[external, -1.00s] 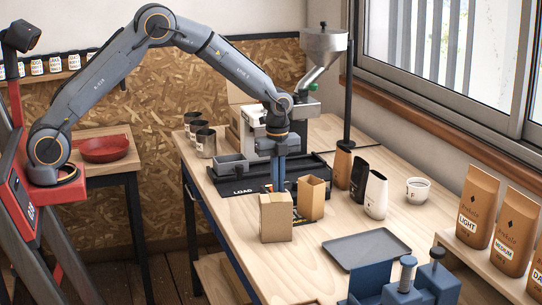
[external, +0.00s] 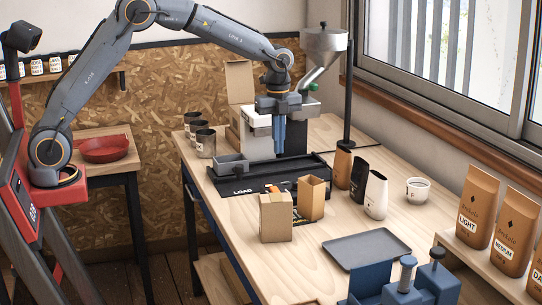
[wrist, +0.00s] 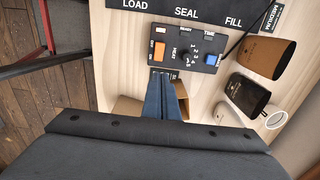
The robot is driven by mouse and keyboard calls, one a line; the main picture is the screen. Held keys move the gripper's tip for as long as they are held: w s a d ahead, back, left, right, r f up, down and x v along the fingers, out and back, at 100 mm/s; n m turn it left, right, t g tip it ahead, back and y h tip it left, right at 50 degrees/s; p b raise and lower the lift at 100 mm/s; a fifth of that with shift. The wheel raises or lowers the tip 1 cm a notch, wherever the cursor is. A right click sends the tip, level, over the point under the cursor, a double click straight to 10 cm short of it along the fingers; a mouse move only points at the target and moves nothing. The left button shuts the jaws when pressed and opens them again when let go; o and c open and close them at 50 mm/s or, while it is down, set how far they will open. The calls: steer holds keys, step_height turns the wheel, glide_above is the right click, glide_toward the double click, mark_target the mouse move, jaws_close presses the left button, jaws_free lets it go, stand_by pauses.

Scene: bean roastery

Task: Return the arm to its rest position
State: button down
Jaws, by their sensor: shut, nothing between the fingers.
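My grey arm arches up from the red base at the left. In the wrist view the closed fingers (wrist: 165,98) reach toward a black control box (wrist: 186,45) with a knob, an orange switch and a blue button. The fingers are apart from the bench and the things on it in the external view.
Brown bags (external: 478,208) stand at right.

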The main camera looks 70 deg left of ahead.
steer(key=s+f+n, duration=0.3)
steer(key=s+n, duration=0.3)
steer(key=s, duration=0.4)
steer(key=s+f+n, duration=0.2)
steer(key=s+n, duration=0.4)
steer(key=s, duration=0.5)
steer(key=s+f+n+t, duration=0.1)
steer(key=s+f+n, duration=0.2)
steer(key=s+n, duration=0.3)
steer(key=s, duration=0.4)
steer(key=shift+s+f, duration=0.35)
